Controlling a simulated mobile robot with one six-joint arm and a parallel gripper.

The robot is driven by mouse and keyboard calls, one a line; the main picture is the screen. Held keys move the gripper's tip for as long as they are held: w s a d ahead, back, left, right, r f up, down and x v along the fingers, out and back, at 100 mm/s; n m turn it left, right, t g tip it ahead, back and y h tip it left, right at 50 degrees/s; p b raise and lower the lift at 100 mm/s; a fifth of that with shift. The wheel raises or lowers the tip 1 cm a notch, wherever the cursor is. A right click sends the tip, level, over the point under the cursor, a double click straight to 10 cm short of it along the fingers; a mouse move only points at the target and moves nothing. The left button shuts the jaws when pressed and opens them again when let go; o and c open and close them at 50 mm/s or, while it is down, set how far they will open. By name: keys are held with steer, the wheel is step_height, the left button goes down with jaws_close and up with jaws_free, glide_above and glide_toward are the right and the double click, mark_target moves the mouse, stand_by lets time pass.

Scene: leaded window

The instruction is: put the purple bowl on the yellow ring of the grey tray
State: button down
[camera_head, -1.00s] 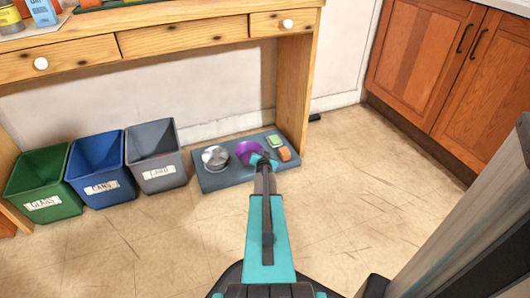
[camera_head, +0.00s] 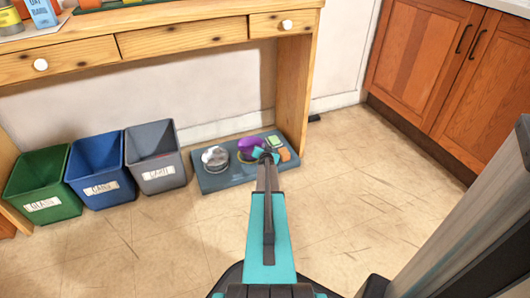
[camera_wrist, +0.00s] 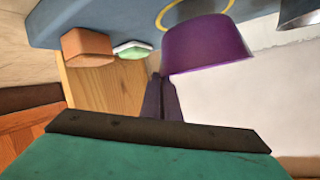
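The purple bowl (camera_head: 250,144) is over the grey tray (camera_head: 226,182) on the floor. In the wrist view the bowl (camera_wrist: 208,44) has its rim at my fingertips, and part of the yellow ring (camera_wrist: 168,14) shows on the tray (camera_wrist: 65,22) behind it. The bowl looks apart from the tray surface, though the gap is hard to judge. My gripper (camera_head: 262,154) is narrow at the bowl's rim and seems shut on it; it also shows in the wrist view (camera_wrist: 161,80).
A metal pot (camera_head: 215,157) stands on the tray's left; a green sponge (camera_head: 274,141) and an orange block (camera_head: 284,154) sit on its right. Green, blue and grey bins (camera_head: 155,157) stand left. A desk leg (camera_head: 293,95) rises behind. The front floor is clear.

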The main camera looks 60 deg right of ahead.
steer(key=shift+f+b, duration=1.55)
steer(key=shift+f, duration=0.15)
steer(key=shift+f, duration=0.1)
steer(key=c, duration=2)
jaws_free()
steer(key=shift+p+v, duration=1.85)
steer(key=shift+v, duration=4.15)
